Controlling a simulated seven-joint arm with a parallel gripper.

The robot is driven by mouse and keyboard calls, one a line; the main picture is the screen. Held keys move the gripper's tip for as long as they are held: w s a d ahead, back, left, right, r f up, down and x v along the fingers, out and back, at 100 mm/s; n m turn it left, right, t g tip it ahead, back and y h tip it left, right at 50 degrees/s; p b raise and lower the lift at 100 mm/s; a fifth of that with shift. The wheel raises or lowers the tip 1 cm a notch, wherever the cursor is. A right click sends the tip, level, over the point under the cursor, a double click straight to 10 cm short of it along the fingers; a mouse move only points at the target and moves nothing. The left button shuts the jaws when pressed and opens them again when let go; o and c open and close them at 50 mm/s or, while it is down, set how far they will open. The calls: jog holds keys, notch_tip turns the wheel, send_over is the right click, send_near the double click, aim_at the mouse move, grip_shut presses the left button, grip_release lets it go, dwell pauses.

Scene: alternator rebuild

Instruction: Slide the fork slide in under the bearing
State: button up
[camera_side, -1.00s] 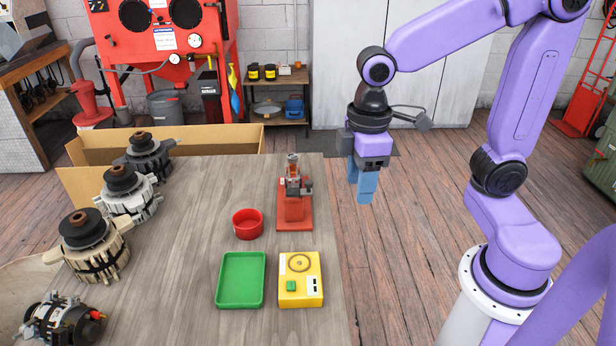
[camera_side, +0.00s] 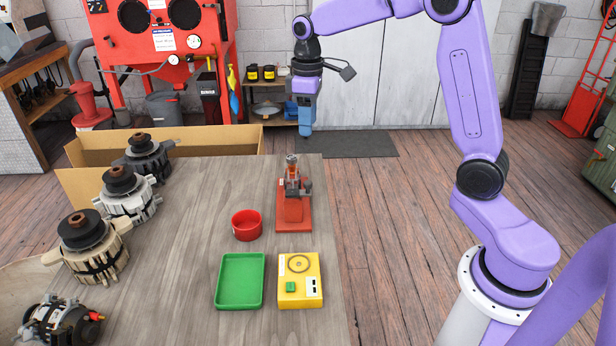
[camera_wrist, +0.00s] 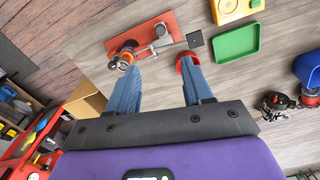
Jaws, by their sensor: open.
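The red puller stand (camera_side: 293,214) stands upright near the right edge of the table. A small cylindrical stack, seemingly with the bearing (camera_side: 291,160), tops it; in the wrist view the stack (camera_wrist: 127,56) shows near the left fingertip. A grey slide with a dark square end (camera_wrist: 195,39), seemingly the fork slide, sticks out sideways in the wrist view; its dark end (camera_side: 305,186) shows in the side view. I cannot tell how far it reaches under the bearing. My gripper (camera_side: 305,131) is open and empty, above and apart from the stand; its blue fingers (camera_wrist: 160,69) show in the wrist view.
A red bowl (camera_side: 247,226), green tray (camera_side: 240,303) and yellow device (camera_side: 300,296) stand near the stand. Several alternators (camera_side: 92,245) line the table's left side. A cardboard box (camera_side: 200,140) is behind. The table's middle is mostly clear.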

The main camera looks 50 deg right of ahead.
aim_at(308, 183)
notch_tip(308, 183, down, 16)
jog(key=shift+f, duration=0.25)
dwell(0.3)
grip_shut()
